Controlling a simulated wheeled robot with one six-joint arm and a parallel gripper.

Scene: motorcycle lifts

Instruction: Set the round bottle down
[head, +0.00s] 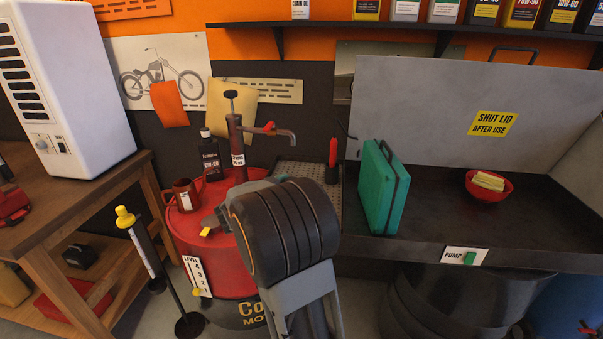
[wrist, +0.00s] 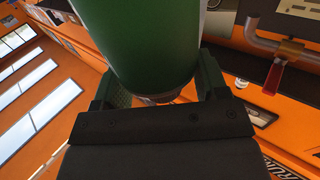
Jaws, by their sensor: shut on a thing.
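In the head view, my large dark arm joint hides both the gripper and the bottle. The bottle's far end is outside the wrist view, and I cannot tell whether it touches any surface.
A red drum (head: 212,253) bears a hand pump (head: 236,140), a dark bottle (head: 211,155) and a brown-red jug (head: 184,195). On the right, a dark basin (head: 440,215) holds a green case (head: 383,188) and a red bowl (head: 474,192). Its middle is clear.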

